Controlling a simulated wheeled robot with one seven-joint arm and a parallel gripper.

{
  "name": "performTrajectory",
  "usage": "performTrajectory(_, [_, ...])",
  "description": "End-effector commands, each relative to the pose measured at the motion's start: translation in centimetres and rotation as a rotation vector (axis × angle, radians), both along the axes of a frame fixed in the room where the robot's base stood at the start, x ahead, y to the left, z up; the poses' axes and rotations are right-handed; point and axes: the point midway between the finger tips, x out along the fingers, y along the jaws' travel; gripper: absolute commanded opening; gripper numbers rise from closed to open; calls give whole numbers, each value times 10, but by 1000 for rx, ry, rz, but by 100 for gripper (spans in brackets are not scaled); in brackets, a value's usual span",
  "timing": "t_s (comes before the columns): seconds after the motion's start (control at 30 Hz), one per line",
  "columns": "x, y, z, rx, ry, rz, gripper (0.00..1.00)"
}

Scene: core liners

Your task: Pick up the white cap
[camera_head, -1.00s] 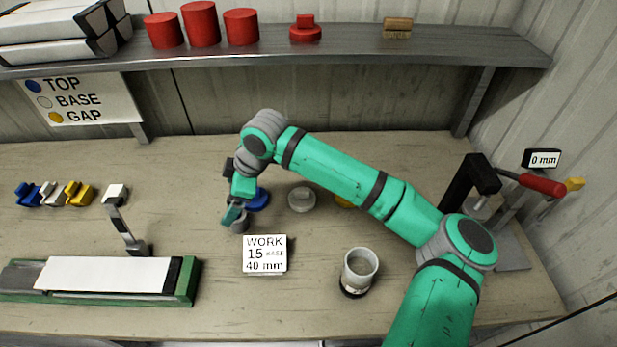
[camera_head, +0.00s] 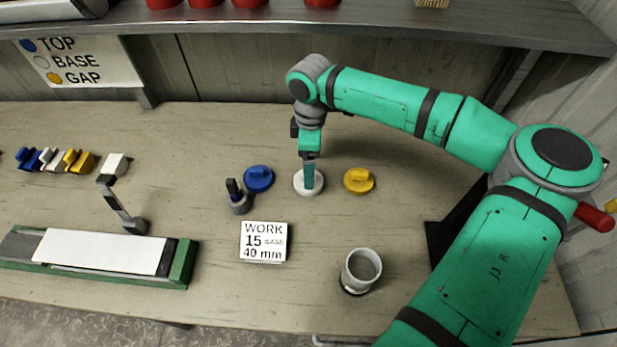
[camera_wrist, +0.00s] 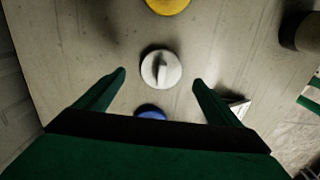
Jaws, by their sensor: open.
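The white cap (camera_head: 300,187) is a round disc with a raised grip bar and lies on the bench between a blue cap (camera_head: 258,178) and a yellow cap (camera_head: 359,181). In the wrist view the white cap (camera_wrist: 160,68) lies ahead of and between the two spread fingertips. My gripper (camera_head: 310,178) is open and empty, pointing down over the white cap and hiding part of it in the head view. In the wrist view my gripper (camera_wrist: 160,77) shows bench on both sides of the cap, with no finger touching it.
A small grey holder with a dark marker-like piece (camera_head: 238,200) stands left of the blue cap. A WORK sign (camera_head: 263,241) and a grey cup (camera_head: 361,268) stand in front. A green-edged tray (camera_head: 180,270) lies at the front left. A shelf (camera_head: 250,36) runs along the back.

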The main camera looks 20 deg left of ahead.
Motion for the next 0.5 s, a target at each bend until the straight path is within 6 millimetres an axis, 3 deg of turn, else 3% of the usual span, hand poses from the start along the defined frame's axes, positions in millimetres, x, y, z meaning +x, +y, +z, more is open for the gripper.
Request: performTrajectory(0.5, [-4,4,-52,0,-1,0,88])
